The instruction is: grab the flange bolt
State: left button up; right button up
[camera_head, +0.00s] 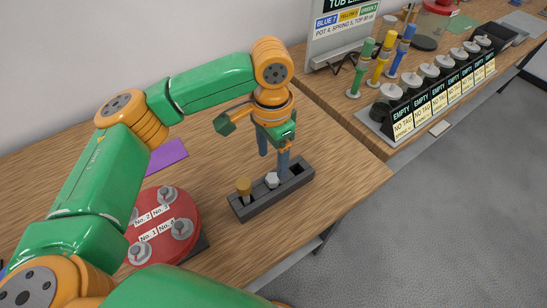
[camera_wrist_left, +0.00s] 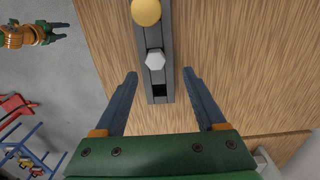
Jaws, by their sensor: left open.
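A grey narrow tray (camera_head: 280,192) lies on the wooden bench. It holds a silver hex-headed bolt (camera_head: 272,179) in the middle, which looks like the flange bolt, and a round brass-headed piece (camera_head: 243,186) at one end. In the left wrist view the hex head (camera_wrist_left: 155,60) sits upright in its slot, with the brass head (camera_wrist_left: 146,12) above it and an empty slot (camera_wrist_left: 160,91) below. My left gripper (camera_head: 273,163) is open and empty over the tray. In the wrist view its fingers (camera_wrist_left: 160,73) stand apart on either side of the tray, around the hex bolt and empty slot.
A red round plate (camera_head: 165,228) with several numbered knobs stands left of the tray, and a purple sheet (camera_head: 166,156) lies behind it. A rack of "EMPTY" pots (camera_head: 432,92), coloured tubes (camera_head: 380,65) and a sign (camera_head: 342,25) stand farther right. Bare bench surrounds the tray.

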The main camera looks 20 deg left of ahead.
aim_at(272, 177)
pick_arm(q)
jog(key=f, duration=0.2)
jog(key=s+f+p, duration=0.1)
jog(key=f, duration=0.2)
jog(key=shift+s+d+f, duration=0.1)
jog(key=shift+s+d, duration=0.05)
jog(key=shift+d, duration=0.05)
jog(key=shift+w+f, duration=0.3)
jog(key=shift+f, duration=0.05)
jog(key=shift+r, duration=0.1)
grip_shut()
